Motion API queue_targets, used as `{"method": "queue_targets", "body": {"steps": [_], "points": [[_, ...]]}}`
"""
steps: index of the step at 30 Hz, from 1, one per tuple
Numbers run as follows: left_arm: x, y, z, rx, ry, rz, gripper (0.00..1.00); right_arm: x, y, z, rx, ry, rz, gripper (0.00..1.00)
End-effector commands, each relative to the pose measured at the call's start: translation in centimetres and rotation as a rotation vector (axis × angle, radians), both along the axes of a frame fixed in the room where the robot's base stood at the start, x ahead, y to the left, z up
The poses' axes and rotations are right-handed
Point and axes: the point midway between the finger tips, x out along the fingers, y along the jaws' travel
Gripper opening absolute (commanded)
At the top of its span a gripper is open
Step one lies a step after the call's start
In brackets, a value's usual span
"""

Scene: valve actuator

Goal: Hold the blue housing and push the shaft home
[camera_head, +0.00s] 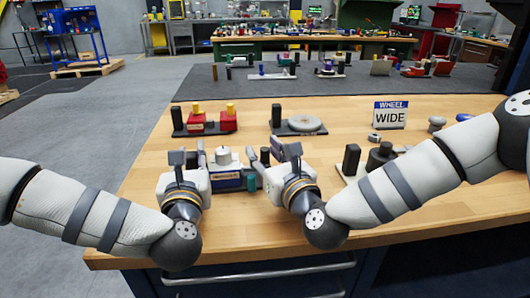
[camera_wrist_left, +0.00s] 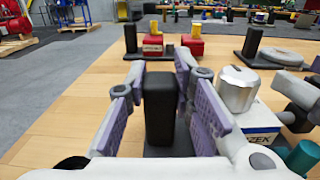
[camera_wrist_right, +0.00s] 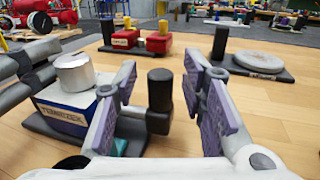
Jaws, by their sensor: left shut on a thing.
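The blue housing (camera_head: 229,180), with a white label and a silver round cap (camera_head: 223,155), sits between my two grippers on a dark base. It also shows in the left wrist view (camera_wrist_left: 262,125) and the right wrist view (camera_wrist_right: 68,108). My left gripper (camera_wrist_left: 170,100) is shut on an upright black post (camera_wrist_left: 160,110) left of the housing. A black shaft piece (camera_wrist_right: 159,92) with a round collar stands out from the housing's right side. My right gripper (camera_wrist_right: 162,105) is open around it, with gaps beside the pads. A teal cylinder (camera_wrist_left: 303,156) is partly hidden near the housing.
Behind are a red unit with yellow knobs (camera_head: 228,119) and a grey disc on a dark base (camera_head: 305,123). A sign reading WHEEL WIDE (camera_head: 390,114) and a black part on a light base (camera_head: 380,157) are to the right. Bare wood lies between.

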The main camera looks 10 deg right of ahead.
Motion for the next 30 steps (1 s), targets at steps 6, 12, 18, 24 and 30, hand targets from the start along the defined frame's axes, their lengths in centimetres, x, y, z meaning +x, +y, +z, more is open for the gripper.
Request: {"method": "queue_targets", "body": {"steps": [6,12,18,24,30], "points": [[-0.1,0.0,-0.6,0.002,0.013,-0.001,0.0,0.0,0.0,-0.2,0.0,0.003,0.0,0.17],[-0.1,0.0,-0.7,0.002,0.014,-0.001,0.0,0.0,0.0,-0.2,0.0,0.003,0.0,0.0],[-0.1,0.0,-0.7,0.002,0.014,-0.001,0.0,0.0,0.8,-0.3,0.0,0.003,0.001,0.0],[-0.1,0.0,-0.7,0.003,0.015,-0.002,0.0,-0.2,3.7,-0.3,0.001,0.003,0.003,0.0],[-0.1,-0.1,-0.7,0.002,0.015,-0.005,0.0,-0.3,4.0,-0.2,-0.001,0.003,0.004,0.0]]}}
